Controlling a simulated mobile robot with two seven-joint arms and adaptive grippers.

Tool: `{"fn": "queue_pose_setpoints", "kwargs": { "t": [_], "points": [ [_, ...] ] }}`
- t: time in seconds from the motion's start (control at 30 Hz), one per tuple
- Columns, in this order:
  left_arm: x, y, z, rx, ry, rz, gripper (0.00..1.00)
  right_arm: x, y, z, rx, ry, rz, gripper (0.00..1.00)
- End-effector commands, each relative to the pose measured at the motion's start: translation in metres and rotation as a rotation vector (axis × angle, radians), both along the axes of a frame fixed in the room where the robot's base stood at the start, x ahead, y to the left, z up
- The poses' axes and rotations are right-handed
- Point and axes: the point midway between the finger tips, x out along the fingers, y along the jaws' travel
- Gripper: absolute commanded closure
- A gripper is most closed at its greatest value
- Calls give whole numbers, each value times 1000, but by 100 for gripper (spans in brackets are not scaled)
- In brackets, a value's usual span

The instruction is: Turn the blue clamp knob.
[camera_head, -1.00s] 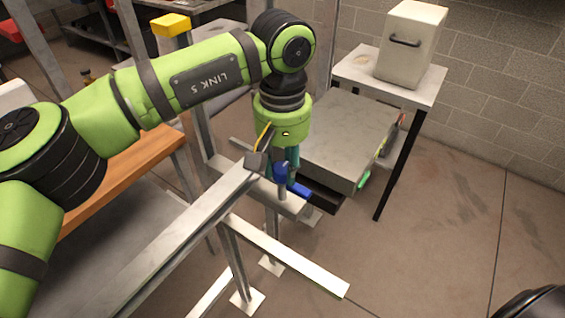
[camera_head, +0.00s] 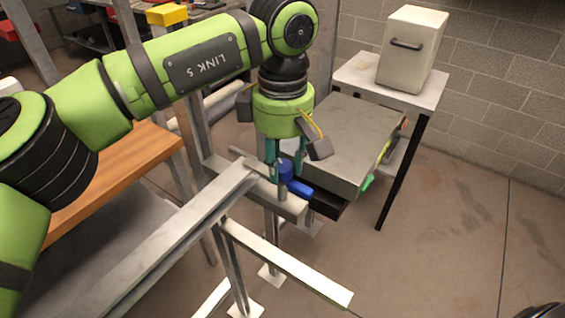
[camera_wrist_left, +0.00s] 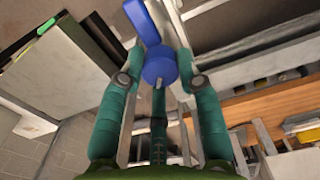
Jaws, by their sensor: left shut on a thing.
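The blue clamp knob (camera_head: 285,172) sits on top of the grey metal frame, with a blue lever (camera_head: 300,188) reaching out to the right. My left gripper (camera_head: 284,160) points down over it, with its teal fingers on either side of the knob. In the left wrist view, the round blue knob (camera_wrist_left: 160,66) lies between the two teal fingertips (camera_wrist_left: 160,84). The lever (camera_wrist_left: 142,22) runs from it toward the top edge. The left gripper is shut on the knob. My right gripper is not in view.
The grey beam (camera_head: 185,232) of the frame runs toward the lower left. A grey slab-topped unit (camera_head: 345,145) stands just right of the knob. Behind it is a small table (camera_head: 428,98) with a white box (camera_head: 412,48).

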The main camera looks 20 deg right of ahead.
Motion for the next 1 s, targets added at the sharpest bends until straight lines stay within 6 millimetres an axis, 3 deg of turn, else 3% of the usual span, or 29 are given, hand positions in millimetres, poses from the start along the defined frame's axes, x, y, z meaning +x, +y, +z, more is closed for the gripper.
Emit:
{"fn": "queue_pose_setpoints", "kwargs": {
  "t": [1.0],
  "points": [
    [-1,-1,-3,3,4,964,98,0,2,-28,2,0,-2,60]
  ]
}}
